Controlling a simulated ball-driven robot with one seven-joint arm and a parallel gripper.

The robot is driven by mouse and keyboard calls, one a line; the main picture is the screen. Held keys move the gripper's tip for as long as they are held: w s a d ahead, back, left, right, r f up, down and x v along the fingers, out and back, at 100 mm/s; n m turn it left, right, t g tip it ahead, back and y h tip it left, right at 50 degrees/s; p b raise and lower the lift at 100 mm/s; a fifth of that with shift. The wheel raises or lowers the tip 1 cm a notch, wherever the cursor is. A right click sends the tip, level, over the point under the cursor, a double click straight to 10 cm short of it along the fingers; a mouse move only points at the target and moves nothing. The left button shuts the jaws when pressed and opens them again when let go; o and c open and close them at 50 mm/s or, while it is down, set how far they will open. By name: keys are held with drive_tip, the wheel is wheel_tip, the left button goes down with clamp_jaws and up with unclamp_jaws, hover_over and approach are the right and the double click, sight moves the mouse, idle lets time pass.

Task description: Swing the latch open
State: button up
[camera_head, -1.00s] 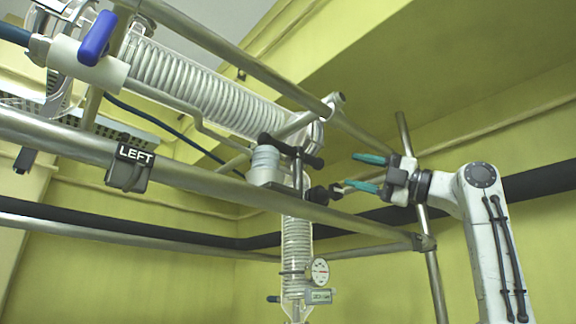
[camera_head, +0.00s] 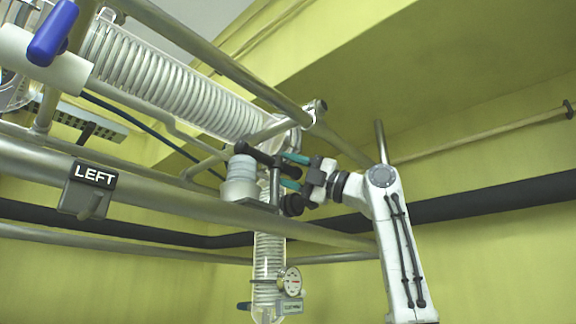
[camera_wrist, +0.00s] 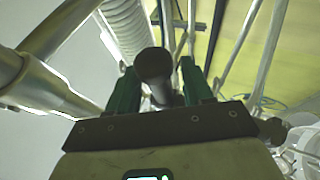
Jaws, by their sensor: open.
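The latch looks like a black bar handle (camera_head: 262,156) on a post beside a grey cylindrical fitting (camera_head: 240,182), on the metal frame near the glass column's bend. My gripper (camera_head: 288,171) is right beside it, its teal fingers reaching left to the handle. In the wrist view, a dark round knob (camera_wrist: 153,64), likely the handle's end, stands between the two green fingers of my open gripper (camera_wrist: 157,82). I cannot tell whether either finger touches it. The fingertips are partly hidden behind the handle in the head view.
Metal tubes (camera_head: 180,190) of the frame run close to the handle. A coiled glass column (camera_head: 170,82) lies behind, and a vertical one with a dial gauge (camera_head: 291,281) hangs below. A LEFT sign (camera_head: 95,175) and a blue-handled valve (camera_head: 53,33) are at left.

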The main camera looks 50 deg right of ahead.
drive_tip(key=shift+c, duration=0.5)
clamp_jaws()
